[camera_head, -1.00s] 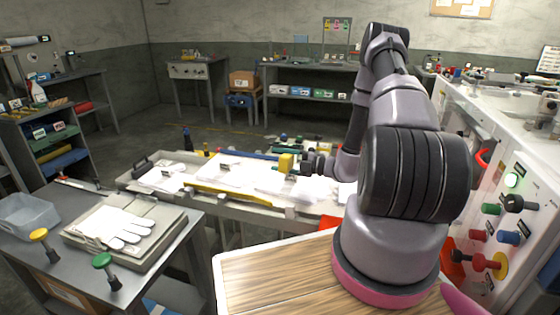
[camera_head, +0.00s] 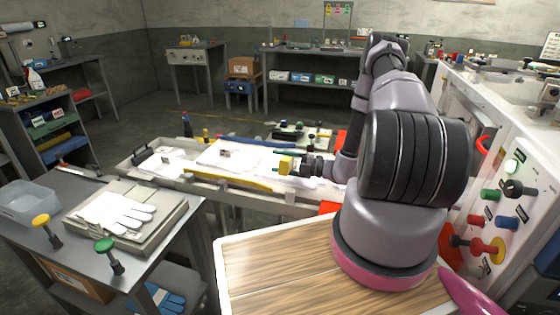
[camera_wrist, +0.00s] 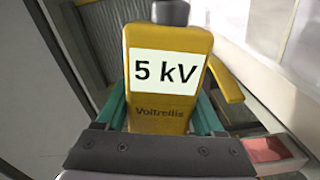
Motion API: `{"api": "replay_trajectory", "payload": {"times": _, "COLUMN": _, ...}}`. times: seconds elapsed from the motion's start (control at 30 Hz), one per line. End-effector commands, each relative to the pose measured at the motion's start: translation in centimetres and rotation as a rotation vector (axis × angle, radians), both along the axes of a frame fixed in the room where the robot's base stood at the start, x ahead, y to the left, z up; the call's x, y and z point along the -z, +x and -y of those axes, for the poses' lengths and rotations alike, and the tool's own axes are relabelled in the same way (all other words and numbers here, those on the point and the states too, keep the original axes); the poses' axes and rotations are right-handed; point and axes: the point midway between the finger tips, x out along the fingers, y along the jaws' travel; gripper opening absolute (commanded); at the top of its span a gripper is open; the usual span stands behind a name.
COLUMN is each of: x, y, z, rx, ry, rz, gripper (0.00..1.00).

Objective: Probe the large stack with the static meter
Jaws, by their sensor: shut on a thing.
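The static meter (camera_head: 286,164) is a yellow block with a dark top end. In the wrist view the meter (camera_wrist: 168,95) fills the middle and shows a white "5 kV" label over the name "Voltrellis". My gripper (camera_head: 298,164) is shut on it, with the teal fingers (camera_wrist: 160,112) on both sides. Several white sheet stacks lie on the long grey bench: a broad one (camera_head: 222,157) in the middle, one (camera_head: 166,167) at the left, and one (camera_head: 292,184) below the meter. The meter appears apart from the broad stack. I cannot tell its height or reading.
A yellow bar (camera_head: 228,180) lies along the bench front. A side table (camera_head: 190,232) at the left holds white gloves (camera_head: 115,212) on a grey pad. A wooden top (camera_head: 270,275) is in front. A panel with knobs (camera_head: 490,215) stands close at the right.

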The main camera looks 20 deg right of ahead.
Motion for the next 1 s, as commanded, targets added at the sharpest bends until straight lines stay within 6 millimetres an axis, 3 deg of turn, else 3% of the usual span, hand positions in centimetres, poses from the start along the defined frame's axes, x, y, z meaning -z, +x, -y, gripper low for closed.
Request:
{"api": "replay_trajectory", "payload": {"times": 0.27, "x": -0.6, "y": 0.0, "z": 0.0, "rx": 0.000, "ry": -0.001, "rz": 0.001, "gripper": 0.03}}
{"api": "replay_trajectory", "payload": {"times": 0.8, "x": -6.0, "y": 0.0, "z": 0.0, "rx": 0.000, "ry": -0.001, "rz": 0.002, "gripper": 0.03}}
{"api": "replay_trajectory", "payload": {"times": 1.0, "x": -7.0, "y": 0.0, "z": 0.0, "rx": 0.000, "ry": 0.000, "rz": 0.000, "gripper": 0.03}}
